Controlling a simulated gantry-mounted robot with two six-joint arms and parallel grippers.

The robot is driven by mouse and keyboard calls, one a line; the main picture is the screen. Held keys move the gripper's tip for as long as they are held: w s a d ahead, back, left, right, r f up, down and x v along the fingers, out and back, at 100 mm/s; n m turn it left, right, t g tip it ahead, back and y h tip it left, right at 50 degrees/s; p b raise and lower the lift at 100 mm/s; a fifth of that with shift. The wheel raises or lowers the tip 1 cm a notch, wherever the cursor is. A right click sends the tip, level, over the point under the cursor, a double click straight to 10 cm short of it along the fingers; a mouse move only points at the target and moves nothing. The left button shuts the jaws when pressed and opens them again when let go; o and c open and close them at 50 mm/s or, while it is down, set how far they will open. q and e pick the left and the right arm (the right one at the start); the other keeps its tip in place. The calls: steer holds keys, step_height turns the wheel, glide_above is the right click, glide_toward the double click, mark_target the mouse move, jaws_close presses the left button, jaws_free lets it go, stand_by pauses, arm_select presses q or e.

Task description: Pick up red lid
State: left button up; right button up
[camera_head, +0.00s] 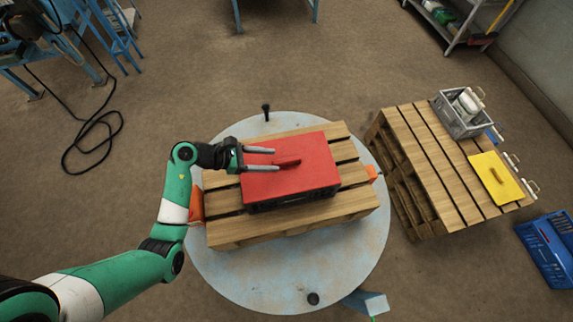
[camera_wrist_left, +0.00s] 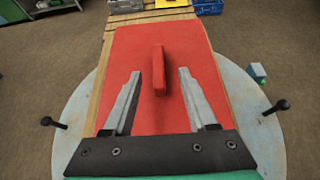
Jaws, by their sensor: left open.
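The red lid (camera_head: 300,165) lies flat on top of a dark box on a wooden pallet. A raised red handle (camera_head: 287,161) stands at its middle. My left gripper (camera_head: 275,159) is open over the left part of the lid. Its two fingers point toward the handle, one on each side of its line. In the left wrist view the lid (camera_wrist_left: 135,50) fills the middle, and the handle (camera_wrist_left: 158,72) shows between and just ahead of the fingertips of the left gripper (camera_wrist_left: 160,75). Nothing is held. My right gripper is not in view.
The pallet (camera_head: 230,230) rests on a round pale table (camera_head: 290,285). A second pallet (camera_head: 425,150) at the right bears a grey crate (camera_head: 455,125) and a yellow lid (camera_head: 490,185). A blue crate (camera_head: 548,250) is on the floor at far right. A black cable (camera_head: 95,125) lies at left.

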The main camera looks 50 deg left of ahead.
mark_target(283, 161)
arm_select(q)
steer(key=b+x, duration=0.1)
steer(key=x, duration=0.1)
steer(key=b+x, duration=0.1)
steer(key=x, duration=0.1)
steer(key=shift+a+f, duration=0.15)
steer(key=shift+f, duration=0.15)
steer(key=shift+w+d+f, duration=0.15)
steer(key=shift+w+d, duration=0.1)
steer(key=shift+w, duration=0.2)
jaws_close()
